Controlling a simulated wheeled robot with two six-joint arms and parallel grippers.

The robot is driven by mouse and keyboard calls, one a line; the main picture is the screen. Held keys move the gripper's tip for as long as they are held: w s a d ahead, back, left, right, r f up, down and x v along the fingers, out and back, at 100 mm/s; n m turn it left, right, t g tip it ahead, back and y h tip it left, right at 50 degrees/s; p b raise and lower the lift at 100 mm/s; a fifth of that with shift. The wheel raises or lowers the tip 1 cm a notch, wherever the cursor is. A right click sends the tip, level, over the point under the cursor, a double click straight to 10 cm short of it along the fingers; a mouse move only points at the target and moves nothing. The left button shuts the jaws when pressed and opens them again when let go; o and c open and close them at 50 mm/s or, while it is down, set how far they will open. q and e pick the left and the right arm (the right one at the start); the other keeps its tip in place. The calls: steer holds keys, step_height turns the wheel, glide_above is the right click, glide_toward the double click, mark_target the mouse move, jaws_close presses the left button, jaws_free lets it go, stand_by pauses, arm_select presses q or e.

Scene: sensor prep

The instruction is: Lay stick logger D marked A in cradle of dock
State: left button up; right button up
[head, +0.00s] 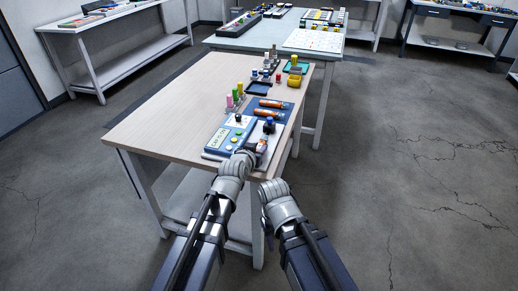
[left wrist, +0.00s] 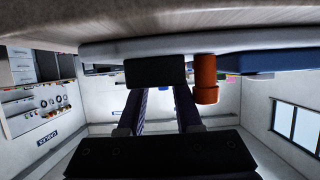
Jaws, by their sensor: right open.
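The dock (head: 228,137) is a blue and white unit with a screen and green buttons, near the front edge of the wooden table. Two orange stick loggers (head: 270,103) lie on a blue mat behind it; their markings are too small to read. My left gripper (head: 250,156) is at the dock's front right. A small orange thing (head: 262,147) shows beside it. My right gripper (head: 270,184) is open, off the table's front edge.
Small bottles (head: 234,98), a dark tray (head: 258,88) and a yellow bin (head: 294,80) stand farther back on the table (head: 165,120). The table's left part is clear. A second bench (head: 235,43) with equipment stands behind. Open floor lies to the right.

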arm_select(q)
steer(key=shift+o, duration=0.3)
steer(key=shift+a+r+p, duration=0.15)
steer(key=shift+r+p, duration=0.45)
steer(key=shift+r, duration=0.1)
stand_by(0.3)
step_height(320, 180, up, 6)
steer(key=p, duration=0.6)
stand_by(0.6)
